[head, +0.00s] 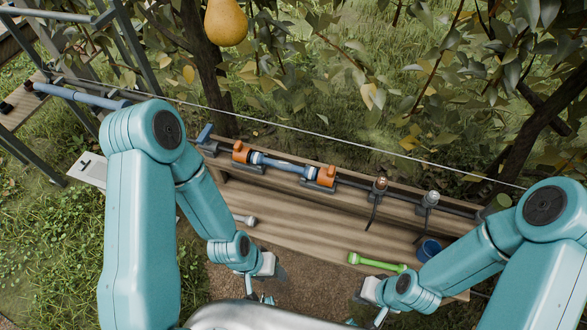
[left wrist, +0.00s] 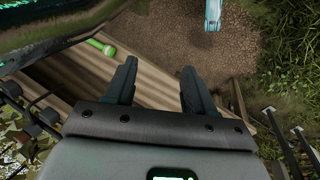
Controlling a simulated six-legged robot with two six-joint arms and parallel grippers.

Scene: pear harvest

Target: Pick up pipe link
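I cannot tell for certain which piece is the pipe link. A green bar with wider ends (head: 375,262) lies on the wooden bench, and its green end also shows in the left wrist view (left wrist: 101,47). A blue and white pipe piece (head: 283,165) sits between two orange clamps on the bench's back rail. My left gripper (head: 268,287) hangs at the bench's front edge, left of the green bar. In the left wrist view its fingers (left wrist: 158,76) are apart with nothing between them. My right gripper (head: 368,306) is low, in front of the green bar; its fingers are too small to read.
The wooden bench (head: 310,228) has free room in its middle. A small grey-white piece (head: 245,219) lies at its left. A blue cup (head: 428,251) stands at its right. A pear (head: 226,22) hangs above, and a thin wire crosses behind the bench.

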